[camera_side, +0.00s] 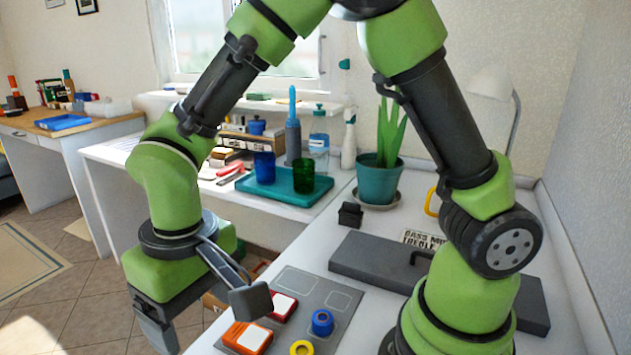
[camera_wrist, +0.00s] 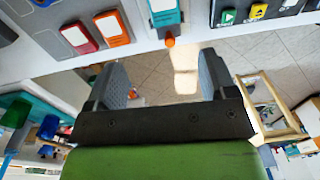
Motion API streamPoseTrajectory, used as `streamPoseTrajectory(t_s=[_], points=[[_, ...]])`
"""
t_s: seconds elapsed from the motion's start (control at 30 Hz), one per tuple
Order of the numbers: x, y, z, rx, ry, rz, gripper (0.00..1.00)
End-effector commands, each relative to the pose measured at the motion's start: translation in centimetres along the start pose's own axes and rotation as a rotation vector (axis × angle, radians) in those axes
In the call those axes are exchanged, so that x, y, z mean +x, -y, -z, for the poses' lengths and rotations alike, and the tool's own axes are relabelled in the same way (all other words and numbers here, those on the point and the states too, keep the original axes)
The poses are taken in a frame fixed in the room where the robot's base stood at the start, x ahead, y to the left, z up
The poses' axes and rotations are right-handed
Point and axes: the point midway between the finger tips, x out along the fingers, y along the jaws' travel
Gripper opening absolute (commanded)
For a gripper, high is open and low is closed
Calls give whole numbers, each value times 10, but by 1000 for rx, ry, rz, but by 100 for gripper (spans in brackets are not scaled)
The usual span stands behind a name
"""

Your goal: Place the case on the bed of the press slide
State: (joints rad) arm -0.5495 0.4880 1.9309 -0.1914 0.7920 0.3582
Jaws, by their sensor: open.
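Two flat cases with white labels sit on a grey panel (camera_side: 335,292) at the table's front: an orange case (camera_side: 247,338) and a red case (camera_side: 283,305). In the wrist view, a red case (camera_wrist: 78,37) and an orange case (camera_wrist: 113,28) show near the top edge. I cannot tell which is the task's case. My gripper (camera_wrist: 160,65) is open and empty, with bare floor between its jaws. In the side view it hangs left of the cases, beyond the table edge. A long dark grey slab with a handle (camera_side: 375,262) lies behind the panel; I cannot tell whether it is the press slide.
A blue round piece (camera_side: 322,322) and a yellow ring (camera_side: 301,348) lie near the cases. A teal tray (camera_side: 275,193) with cups, a potted plant (camera_side: 378,178) and a small black block (camera_side: 350,215) stand farther back. The wrist view also shows a green triangle button (camera_wrist: 228,17).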

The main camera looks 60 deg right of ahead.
Motion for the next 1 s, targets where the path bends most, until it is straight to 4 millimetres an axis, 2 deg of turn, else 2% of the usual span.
streamPoseTrajectory(t_s=[0.03,0.17,0.3,0.4,0.53,0.7,1.0], points=[[-17,-9,2,26,-30,25,78],[-65,-41,-4,98,-121,96,78],[-109,-76,-26,173,-236,165,78],[-131,-97,-47,221,-325,203,78],[-147,-116,-74,269,-434,236,78],[-153,-127,-98,304,-530,254,78],[-154,-130,-105,312,-560,258,78]])
